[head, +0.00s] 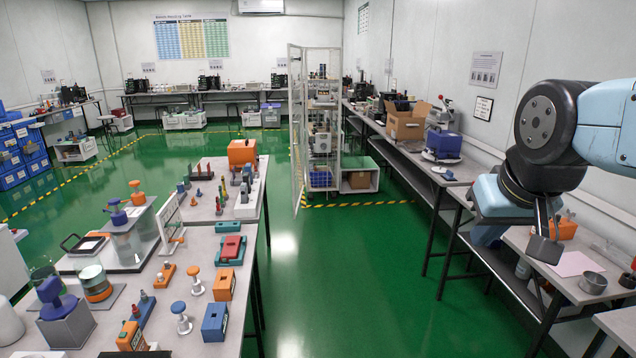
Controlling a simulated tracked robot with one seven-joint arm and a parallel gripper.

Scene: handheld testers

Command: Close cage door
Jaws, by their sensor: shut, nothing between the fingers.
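The cage (336,110) is a tall white wire-mesh cabinet at the back middle, with shelves of equipment inside. Its door (296,130) stands open at the cage's left side, swung out toward me and seen almost edge-on. The front opening is uncovered, so the shelves show. My gripper (545,247) is at the right, above the right-hand bench, pointing down. It is shut and empty, well in front of the cage and far from the door. The door's handle or latch cannot be made out.
A green floor aisle (345,270) runs clear between the left table (262,215) and the right bench (455,192). Yellow-black tape (370,204) marks the floor before the cage. A cardboard box (407,122) sits on the right bench. Testers crowd the left table.

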